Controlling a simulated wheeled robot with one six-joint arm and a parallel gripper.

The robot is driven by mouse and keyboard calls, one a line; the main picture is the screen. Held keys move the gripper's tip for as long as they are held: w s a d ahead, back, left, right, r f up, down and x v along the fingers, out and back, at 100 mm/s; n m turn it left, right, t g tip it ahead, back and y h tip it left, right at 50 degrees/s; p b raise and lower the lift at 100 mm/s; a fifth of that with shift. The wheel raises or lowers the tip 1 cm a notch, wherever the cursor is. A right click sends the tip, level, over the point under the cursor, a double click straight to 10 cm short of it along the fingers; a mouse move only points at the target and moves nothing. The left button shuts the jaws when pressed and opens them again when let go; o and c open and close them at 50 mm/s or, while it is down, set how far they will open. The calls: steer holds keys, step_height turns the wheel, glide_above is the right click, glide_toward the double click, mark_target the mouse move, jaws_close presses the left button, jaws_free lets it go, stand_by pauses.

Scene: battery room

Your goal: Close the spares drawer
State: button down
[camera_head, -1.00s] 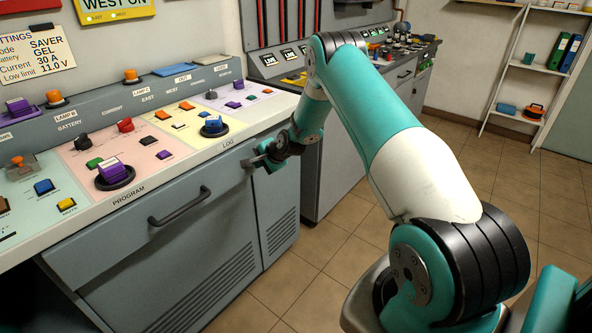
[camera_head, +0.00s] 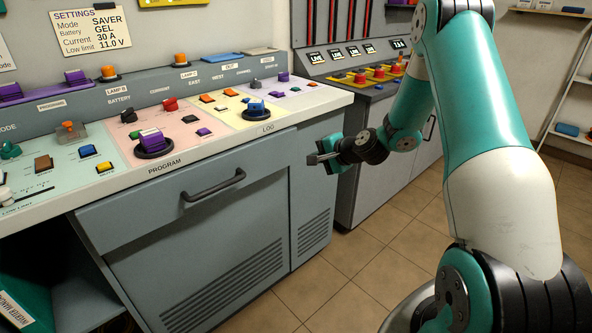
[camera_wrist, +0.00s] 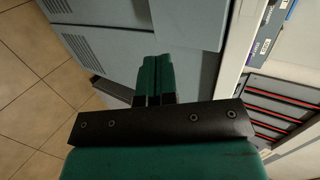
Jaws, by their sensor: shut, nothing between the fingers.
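The grey drawer front (camera_head: 262,166) with a dark bar handle (camera_head: 213,187) is under the worktop in the head view. It appears to stand slightly proud of the cabinet; how far it is out is hard to tell, and no spares label is readable. My gripper (camera_head: 315,158) is shut and empty, to the right of the drawer front and apart from it, pointing left. In the wrist view its green fingertips (camera_wrist: 155,64) are together, with a grey panel edge (camera_wrist: 188,24), probably the drawer's, just beyond them.
The console top (camera_head: 215,125) with knobs and buttons overhangs the drawer. A vented lower door (camera_head: 225,285) is below it. A second cabinet (camera_head: 375,195) stands behind my gripper. Tiled floor (camera_head: 330,285) is free in front.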

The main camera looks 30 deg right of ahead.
mark_target(284, 152)
step_height(284, 152, down, 4)
steer(key=t+b, duration=0.2)
steer(key=b, duration=0.4)
steer(key=w+t+b, duration=0.1)
steer(key=w+b, duration=0.1)
steer(key=w, duration=0.1)
steer(key=w+a+t+b, duration=0.1)
steer(key=w+b, duration=0.1)
steer(key=w, duration=0.2)
steer(key=w+a+m+t+b, duration=0.1)
steer(key=w+t+b, duration=0.1)
steer(key=w, duration=0.2)
